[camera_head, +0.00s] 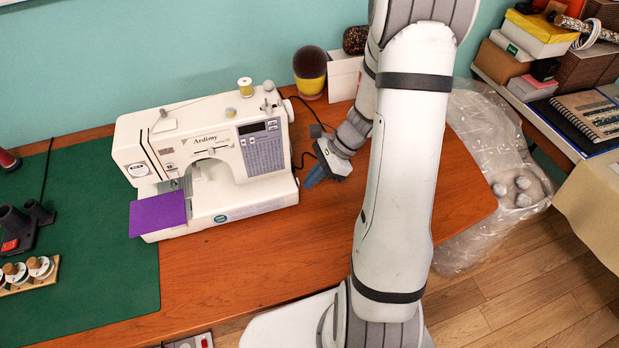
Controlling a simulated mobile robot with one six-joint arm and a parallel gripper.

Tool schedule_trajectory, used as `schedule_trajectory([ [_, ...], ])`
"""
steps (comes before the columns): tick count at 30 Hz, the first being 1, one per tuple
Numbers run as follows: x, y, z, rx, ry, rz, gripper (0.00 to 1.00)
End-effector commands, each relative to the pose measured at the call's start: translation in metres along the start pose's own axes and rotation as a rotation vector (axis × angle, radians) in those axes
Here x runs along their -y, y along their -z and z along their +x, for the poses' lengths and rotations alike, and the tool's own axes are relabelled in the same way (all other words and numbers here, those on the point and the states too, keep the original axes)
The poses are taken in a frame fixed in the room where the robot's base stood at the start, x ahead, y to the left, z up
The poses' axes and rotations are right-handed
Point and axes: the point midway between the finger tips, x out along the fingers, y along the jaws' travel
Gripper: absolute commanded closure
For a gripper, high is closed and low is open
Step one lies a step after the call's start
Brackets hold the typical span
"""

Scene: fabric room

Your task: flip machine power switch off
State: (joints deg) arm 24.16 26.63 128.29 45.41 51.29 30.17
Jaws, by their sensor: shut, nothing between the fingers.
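A white sewing machine (210,160) stands on the wooden table, with a yellow thread spool on top and a purple cloth (157,213) at its left end. Its right end faces my arm, and black cords run from that side. The power switch cannot be made out; the machine's right side is turned away from this view. My gripper (312,178) is just right of the machine's lower right end, pointing left and down, with blue-grey fingers shut and empty. A small gap shows between it and the machine; contact cannot be told.
A green mat (90,265) covers the table's left part. A yellow and dark pot (310,75) and a white box (345,75) stand behind the gripper. A clear plastic bag (490,170) lies right of the table. The wooden tabletop (260,255) in front of the machine is bare.

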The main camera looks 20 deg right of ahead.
Motion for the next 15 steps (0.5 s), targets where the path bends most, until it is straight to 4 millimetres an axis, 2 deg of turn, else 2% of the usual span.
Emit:
schedule_trajectory([
  [5,0.001,0.028,-0.015,0.0,-0.001,0.001,1.0],
  [9,0.001,0.038,-0.049,-0.002,0.004,-0.002,1.0],
  [15,0.001,0.05,-0.087,-0.002,0.002,-0.002,1.0],
])
